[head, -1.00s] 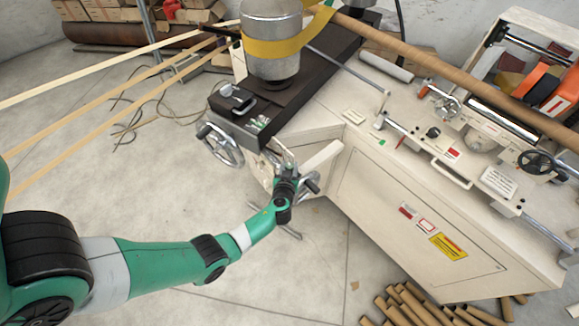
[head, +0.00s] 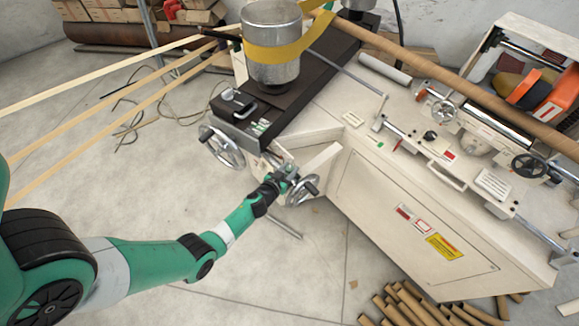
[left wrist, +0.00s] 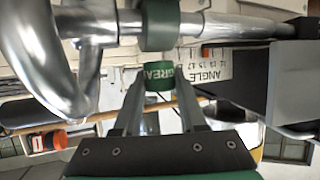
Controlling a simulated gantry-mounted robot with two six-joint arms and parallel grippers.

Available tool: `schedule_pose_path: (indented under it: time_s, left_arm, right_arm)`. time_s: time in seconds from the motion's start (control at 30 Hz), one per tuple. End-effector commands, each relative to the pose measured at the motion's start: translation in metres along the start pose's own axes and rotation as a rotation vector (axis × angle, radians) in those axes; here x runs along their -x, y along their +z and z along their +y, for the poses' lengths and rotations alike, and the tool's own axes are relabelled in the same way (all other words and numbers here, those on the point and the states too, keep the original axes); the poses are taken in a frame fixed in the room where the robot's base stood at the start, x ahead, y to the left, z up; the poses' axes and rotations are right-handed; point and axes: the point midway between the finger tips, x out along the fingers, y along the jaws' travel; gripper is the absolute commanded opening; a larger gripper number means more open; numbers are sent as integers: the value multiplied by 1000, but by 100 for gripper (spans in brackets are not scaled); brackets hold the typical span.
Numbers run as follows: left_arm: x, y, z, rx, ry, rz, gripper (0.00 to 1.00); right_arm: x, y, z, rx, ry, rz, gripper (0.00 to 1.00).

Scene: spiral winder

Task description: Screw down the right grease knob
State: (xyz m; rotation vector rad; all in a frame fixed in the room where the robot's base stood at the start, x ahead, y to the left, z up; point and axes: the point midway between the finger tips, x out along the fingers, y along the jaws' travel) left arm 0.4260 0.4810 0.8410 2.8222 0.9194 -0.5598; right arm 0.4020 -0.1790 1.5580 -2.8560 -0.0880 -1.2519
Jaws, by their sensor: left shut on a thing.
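The green grease knob (left wrist: 158,77), with white lettering partly reading "GREA", sits between the fingertips of my left gripper (left wrist: 160,88) in the left wrist view. The gripper is shut on it. In the head view my left gripper (head: 285,174) is at the near-left corner of the winder, beside a metal handwheel (head: 303,190). The knob itself is too small and covered to make out there. I cannot tell from the views whether this is the right-hand knob. My right gripper is not in view.
In the left wrist view, a metal shaft with a green collar (left wrist: 157,25) and a curved wheel rim (left wrist: 38,60) are close to the fingers. An angle scale (left wrist: 208,66) lies behind. Another handwheel (head: 222,148) is to the left.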

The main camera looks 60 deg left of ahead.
Motion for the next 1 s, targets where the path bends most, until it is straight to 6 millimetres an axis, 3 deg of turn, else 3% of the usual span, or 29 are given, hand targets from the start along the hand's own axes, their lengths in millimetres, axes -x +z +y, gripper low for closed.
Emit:
schedule_pose_path:
  time_s: [0.4, 1.0]
  left_arm:
    - [0, -3, -2, -64, 155, -1, 0]
    - [0, 0, -1, -123, 296, -1, 0]
  right_arm:
    - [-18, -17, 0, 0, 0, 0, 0]
    - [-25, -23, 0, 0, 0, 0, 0]
